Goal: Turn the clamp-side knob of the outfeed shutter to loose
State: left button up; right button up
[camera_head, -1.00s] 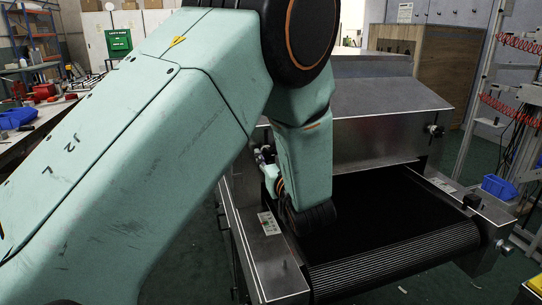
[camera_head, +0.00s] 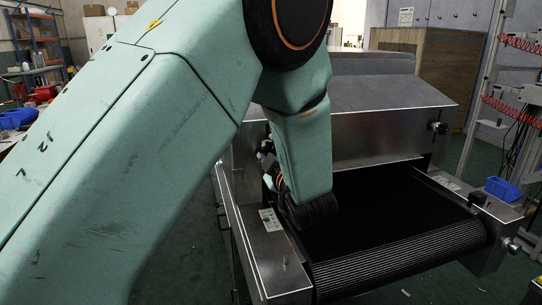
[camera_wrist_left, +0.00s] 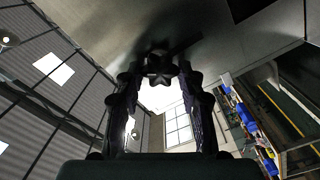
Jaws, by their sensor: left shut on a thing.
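The outfeed shutter (camera_head: 375,135) is the grey metal front plate above the black belt in the head view. A dark knob (camera_head: 438,128) sticks out at its right side. In the left wrist view, my left gripper (camera_wrist_left: 160,78) has its two fingers shut around a dark star-shaped knob (camera_wrist_left: 159,62), against the metal housing. In the head view, my left arm covers the shutter's left side and most of that gripper; only small grey parts of the gripper (camera_head: 267,160) show beside the wrist. The held knob cannot be made out there. My right gripper is not in view.
The black conveyor belt (camera_head: 385,215) runs out below the shutter, between metal side rails (camera_head: 272,245). A blue bin (camera_head: 502,188) and a frame with red coiled hoses (camera_head: 515,108) stand at the right. A wooden crate (camera_head: 425,75) is behind.

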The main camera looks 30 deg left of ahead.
pick_arm(q)
jog(key=n+b, duration=0.3)
jog(key=n, duration=0.1)
jog(key=shift+f+n, duration=0.1)
jog(key=shift+n, duration=0.2)
jog(key=n+b, duration=0.5)
jog(key=shift+n+b, duration=1.3)
jog(key=shift+w, duration=0.1)
jog(key=o, duration=1.2)
jog(key=shift+c, duration=0.2)
